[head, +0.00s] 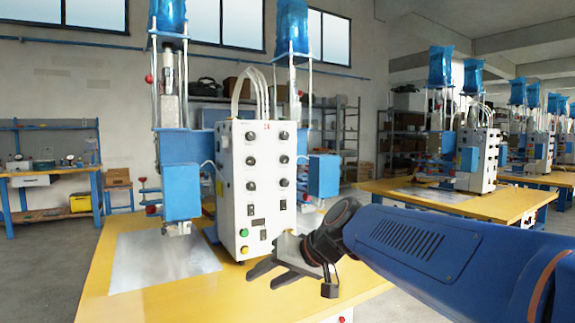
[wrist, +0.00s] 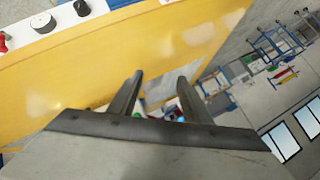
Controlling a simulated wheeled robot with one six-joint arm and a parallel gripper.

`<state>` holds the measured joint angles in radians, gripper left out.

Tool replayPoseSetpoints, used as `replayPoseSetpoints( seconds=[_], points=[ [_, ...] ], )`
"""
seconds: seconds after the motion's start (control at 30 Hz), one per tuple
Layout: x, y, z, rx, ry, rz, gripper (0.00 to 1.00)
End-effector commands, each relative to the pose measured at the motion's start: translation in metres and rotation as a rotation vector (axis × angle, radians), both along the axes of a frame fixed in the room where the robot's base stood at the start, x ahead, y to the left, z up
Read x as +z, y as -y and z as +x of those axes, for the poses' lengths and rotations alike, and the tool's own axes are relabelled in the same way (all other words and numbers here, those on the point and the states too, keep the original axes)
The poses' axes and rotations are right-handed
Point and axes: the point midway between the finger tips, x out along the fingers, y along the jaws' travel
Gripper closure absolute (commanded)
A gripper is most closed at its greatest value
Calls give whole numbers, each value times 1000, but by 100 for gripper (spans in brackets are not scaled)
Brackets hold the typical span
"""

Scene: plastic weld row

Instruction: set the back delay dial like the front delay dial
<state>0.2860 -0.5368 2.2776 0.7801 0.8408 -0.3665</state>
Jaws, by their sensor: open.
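The white control box (head: 256,190) stands on the yellow table in the head view, its panel carrying two columns of black dials. An upper dial of the left column (head: 250,136) and an upper dial of the right column (head: 283,135) show. The labels are too small to tell which are the delay dials, and the pointer settings cannot be read. My gripper (head: 264,277) is open and empty, low in front of the box and apart from the dials. In the wrist view my gripper (wrist: 159,82) has nothing between its fingers; a black knob (wrist: 43,22) shows at the top left.
The yellow table (head: 105,260) bears a metal plate (head: 165,258) left of the box. Blue press units (head: 180,175) flank the box. A green button (head: 244,233) sits low on the panel. More machines stand on tables at the right. Open floor lies at the left.

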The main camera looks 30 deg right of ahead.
Motion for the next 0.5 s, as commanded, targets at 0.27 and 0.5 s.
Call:
replayPoseSetpoints(
  seconds=[0.27,0.5],
  points=[
    [109,85,104,-201,274,219,56],
    [189,190,155,-390,506,340,56]
  ],
)
